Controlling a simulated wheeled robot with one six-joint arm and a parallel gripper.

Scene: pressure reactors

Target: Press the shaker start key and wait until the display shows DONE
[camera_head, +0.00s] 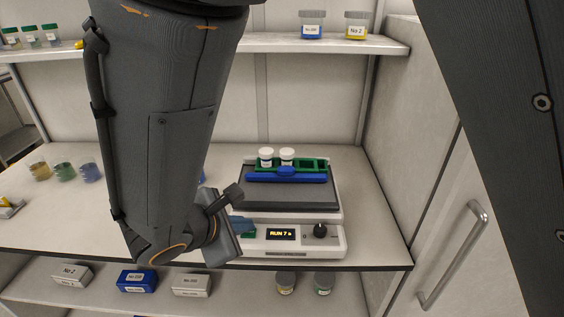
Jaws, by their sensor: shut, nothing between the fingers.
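The shaker (329,240) stands on the bench, a white unit with a dark platform on top. Its lit display (280,234) reads "RUN 7 s". A black knob (320,230) is right of the display. A green patch (249,235) shows left of the display, probably the start key, mostly hidden by my gripper. My gripper (243,226) is shut and empty at the left end of the shaker's front panel. I cannot tell whether it touches the key.
On the platform, a green rack (312,164) with a blue clamp (286,172) holds two white-capped vials (287,157). Small coloured beakers (63,172) stand at the left of the bench. Boxes (137,281) and jars (324,283) sit on the shelf below. My arm hides the middle.

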